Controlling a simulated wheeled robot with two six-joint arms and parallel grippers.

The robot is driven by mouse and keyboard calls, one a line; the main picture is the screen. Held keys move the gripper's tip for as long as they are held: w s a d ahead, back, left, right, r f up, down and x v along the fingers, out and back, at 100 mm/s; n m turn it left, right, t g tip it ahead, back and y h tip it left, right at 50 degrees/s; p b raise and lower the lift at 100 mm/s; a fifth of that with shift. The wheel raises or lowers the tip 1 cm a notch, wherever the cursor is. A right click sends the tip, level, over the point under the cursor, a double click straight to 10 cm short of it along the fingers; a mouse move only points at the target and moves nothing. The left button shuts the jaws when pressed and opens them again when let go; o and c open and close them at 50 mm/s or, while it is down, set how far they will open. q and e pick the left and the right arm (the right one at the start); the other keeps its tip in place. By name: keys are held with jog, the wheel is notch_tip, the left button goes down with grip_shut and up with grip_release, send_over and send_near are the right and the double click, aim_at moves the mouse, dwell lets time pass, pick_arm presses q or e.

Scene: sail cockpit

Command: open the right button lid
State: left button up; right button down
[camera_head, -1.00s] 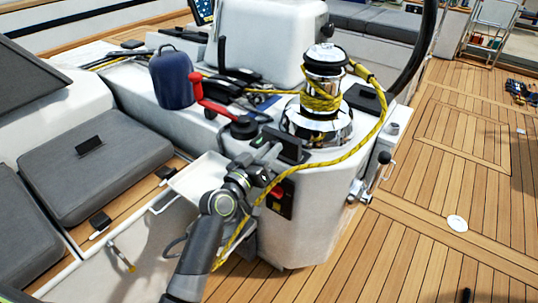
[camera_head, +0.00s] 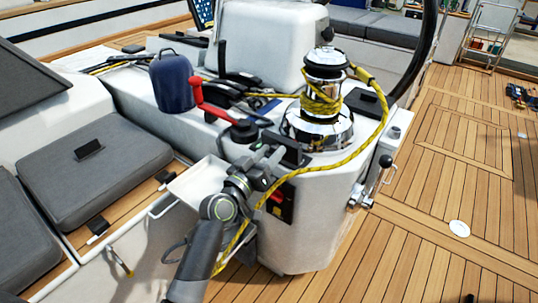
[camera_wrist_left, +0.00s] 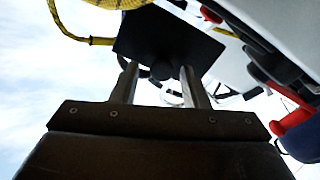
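A dark, flat, lid-like plate (camera_head: 287,150) stands tilted on the white console, in front of the chrome winch. It shows as a black panel (camera_wrist_left: 165,36) ahead of my fingers in the left wrist view. I cannot tell for sure that it is the right button lid, and no buttons show beneath it. My left gripper (camera_head: 270,158) is just in front of and below the plate. Its two fingers (camera_wrist_left: 160,84) are apart with nothing clearly held between them. Contact with the plate cannot be told. My right gripper is not in view.
The winch (camera_head: 320,108) carries a yellow rope (camera_head: 350,155) that hangs past my left wrist. A red-handled crank (camera_head: 212,103) and a blue bag (camera_head: 172,82) stand to the left. A red switch (camera_head: 278,195) is on the console front. The wooden deck at right is mostly clear.

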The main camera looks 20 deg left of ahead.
pick_arm(q)
jog(key=shift+o, duration=0.2)
jog(key=shift+s+f, duration=0.15)
jog(key=shift+s+a+f, duration=0.1)
jog(key=shift+s+a, duration=0.05)
jog(key=shift+s, duration=0.1)
jog(key=b+v, duration=0.2)
jog(key=v, duration=1.4)
jog(key=shift+s, duration=0.35)
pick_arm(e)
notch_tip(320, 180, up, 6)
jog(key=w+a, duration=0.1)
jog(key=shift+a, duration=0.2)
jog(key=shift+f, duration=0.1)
